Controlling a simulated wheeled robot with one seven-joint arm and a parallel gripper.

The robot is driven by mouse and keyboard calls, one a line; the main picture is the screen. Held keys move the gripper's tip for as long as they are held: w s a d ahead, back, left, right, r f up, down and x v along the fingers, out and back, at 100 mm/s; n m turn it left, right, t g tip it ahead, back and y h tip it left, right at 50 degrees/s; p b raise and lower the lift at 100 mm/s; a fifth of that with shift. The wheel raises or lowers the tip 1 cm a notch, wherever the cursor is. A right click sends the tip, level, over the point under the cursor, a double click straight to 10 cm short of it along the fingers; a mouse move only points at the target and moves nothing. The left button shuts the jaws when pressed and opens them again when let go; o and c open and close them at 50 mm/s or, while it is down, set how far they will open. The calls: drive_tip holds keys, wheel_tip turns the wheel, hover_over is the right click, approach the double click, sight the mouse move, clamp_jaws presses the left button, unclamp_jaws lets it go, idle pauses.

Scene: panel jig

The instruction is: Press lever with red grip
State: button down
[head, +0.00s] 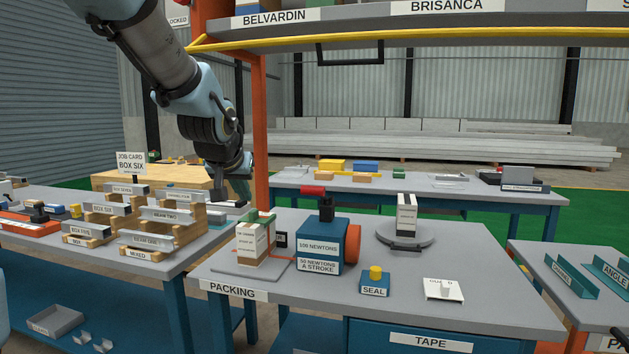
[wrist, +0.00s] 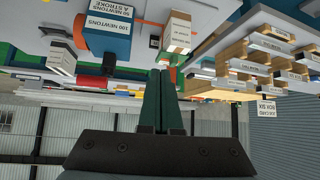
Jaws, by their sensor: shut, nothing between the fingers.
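The lever's red grip (head: 313,190) sits on a dark arm above the blue press box (head: 335,245), which is labelled "100 NEWTONS" and "50 NEWTONS A STROKE". The box stands on the grey packing table. My gripper (head: 240,198) is left of the lever, apart from it, with its green fingers pointing down. In the wrist view, which looks upside down, my gripper (wrist: 158,75) is shut and empty. The blue box (wrist: 106,38) shows there at upper left, with the red grip (wrist: 91,82) below it in the picture.
A labelled carton (head: 254,245) stands left of the box. A yellow-topped SEAL button (head: 375,280), a white card (head: 443,290) and a round stand (head: 405,235) lie right. An orange post (head: 260,130) and overhead shelf (head: 440,32) are near my arm. Racked beams (head: 165,215) fill the left table.

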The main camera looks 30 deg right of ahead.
drive_tip(key=s+d+r+m+t+h, duration=0.1)
drive_tip(key=s+d+r+m+h, duration=0.1)
drive_tip(key=d+r, duration=0.7)
drive_tip(key=s+d+h, duration=0.1)
drive_tip(key=d, duration=0.3)
drive_tip(key=shift+r+h, duration=0.3)
drive_tip(key=b, duration=0.3)
hover_over(312, 191)
drive_tip(key=f, duration=0.4)
drive_tip(key=shift+w+d+f, duration=0.15)
drive_tip(key=shift+w+f, duration=0.05)
drive_tip(key=shift+f, duration=0.2)
drive_tip(key=f, duration=0.3)
drive_tip(key=shift+s, duration=0.2)
drive_tip(key=shift+s+a+f, duration=0.1)
drive_tip(key=shift+a+f, duration=0.1)
drive_tip(key=shift+f, duration=0.3)
drive_tip(key=shift+f+b, duration=0.15)
drive_tip(key=shift+b, duration=0.2)
